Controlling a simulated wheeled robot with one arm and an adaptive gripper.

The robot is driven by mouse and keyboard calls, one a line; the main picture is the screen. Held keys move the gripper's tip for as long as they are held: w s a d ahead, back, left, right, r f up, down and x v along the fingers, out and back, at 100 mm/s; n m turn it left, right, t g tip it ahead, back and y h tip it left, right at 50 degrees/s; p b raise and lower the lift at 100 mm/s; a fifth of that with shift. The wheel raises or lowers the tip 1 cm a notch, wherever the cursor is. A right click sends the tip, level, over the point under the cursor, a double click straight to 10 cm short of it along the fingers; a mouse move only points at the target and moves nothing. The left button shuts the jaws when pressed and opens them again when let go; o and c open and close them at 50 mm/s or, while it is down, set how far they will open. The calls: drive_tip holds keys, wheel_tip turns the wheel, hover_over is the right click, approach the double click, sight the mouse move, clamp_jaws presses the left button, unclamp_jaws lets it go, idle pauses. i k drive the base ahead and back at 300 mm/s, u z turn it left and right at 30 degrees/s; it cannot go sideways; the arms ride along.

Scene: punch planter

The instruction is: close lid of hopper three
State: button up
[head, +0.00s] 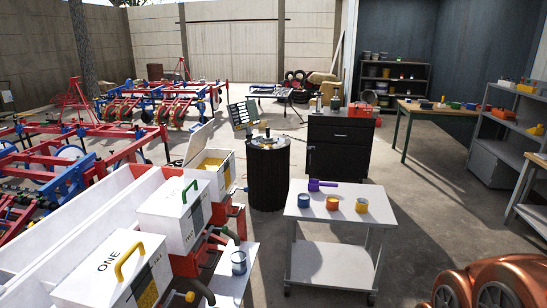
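The third white hopper in the row (227,176) stands behind the other two, left of centre in the head view. Its lid (199,144) stands open, tilted up on the left side of the box. Yellowish material (213,163) shows inside the hopper. The nearest hopper, marked ONE (95,280), has its lid shut, with a yellow handle (126,256). The middle hopper (172,212) has its lid shut, with a green handle (189,190). My gripper is not in view.
A white cart (338,211) with several small cans and a purple scoop (322,185) stands right of the planter. A dark drum (269,180) stands beside the third hopper, with a black cabinet (338,145) behind. Open concrete floor (430,215) lies right of the cart.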

sight(199, 138)
drive_tip(key=i, duration=2.9)
drive_tip(key=u, duration=3.9)
drive_tip(key=i, duration=0.5)
drive_tip(key=z, duration=0.1)
